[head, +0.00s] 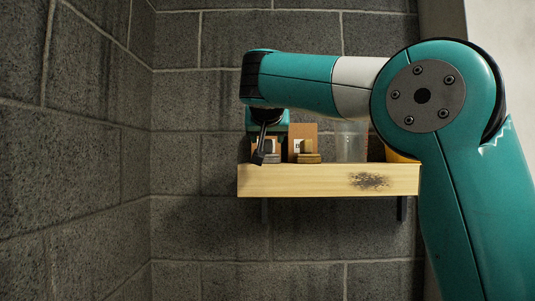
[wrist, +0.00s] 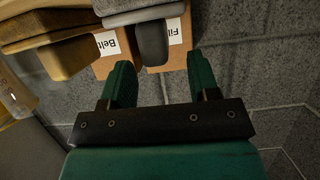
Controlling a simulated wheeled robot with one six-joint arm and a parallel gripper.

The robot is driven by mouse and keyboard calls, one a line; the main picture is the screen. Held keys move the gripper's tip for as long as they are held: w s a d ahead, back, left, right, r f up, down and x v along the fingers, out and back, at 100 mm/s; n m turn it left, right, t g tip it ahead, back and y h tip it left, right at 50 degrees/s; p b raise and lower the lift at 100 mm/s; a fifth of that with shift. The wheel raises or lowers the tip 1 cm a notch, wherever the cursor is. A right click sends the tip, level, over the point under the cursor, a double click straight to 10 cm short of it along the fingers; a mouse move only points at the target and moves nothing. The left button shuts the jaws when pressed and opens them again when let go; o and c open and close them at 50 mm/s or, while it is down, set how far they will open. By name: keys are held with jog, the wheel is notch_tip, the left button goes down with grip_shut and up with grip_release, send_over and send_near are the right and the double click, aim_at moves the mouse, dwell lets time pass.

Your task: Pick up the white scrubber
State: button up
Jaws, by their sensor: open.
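A pale grey pad with a dark grey grip (wrist: 152,42), the closest thing to a white scrubber in view, is at the top of the wrist view, before a cardboard box labelled "Fil". In the head view it is mostly hidden behind my gripper (head: 262,150), with only a little grey showing. My gripper is open and empty in the wrist view (wrist: 163,78). Its two green fingers point toward the shelf items, and the grip lies beyond the fingertips, apart from them.
A tan pad with a beige grip (head: 308,157) sits beside it, before a box labelled "Belt" (wrist: 108,62). A clear container (head: 351,142) and a yellow object (head: 400,156) stand further right on the wooden shelf (head: 310,181). Block walls (head: 80,150) enclose the left and back.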

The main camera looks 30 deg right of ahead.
jog(key=x, duration=0.1)
jog(key=p+x, duration=0.1)
jog(key=x, duration=0.2)
jog(key=shift+d+r+p, duration=0.15)
jog(key=shift+r+p, duration=0.15)
jog(key=shift+p, duration=0.1)
jog(key=shift+w+f, duration=0.15)
jog(key=shift+f, duration=0.05)
grip_shut()
jog(key=shift+r, duration=0.1)
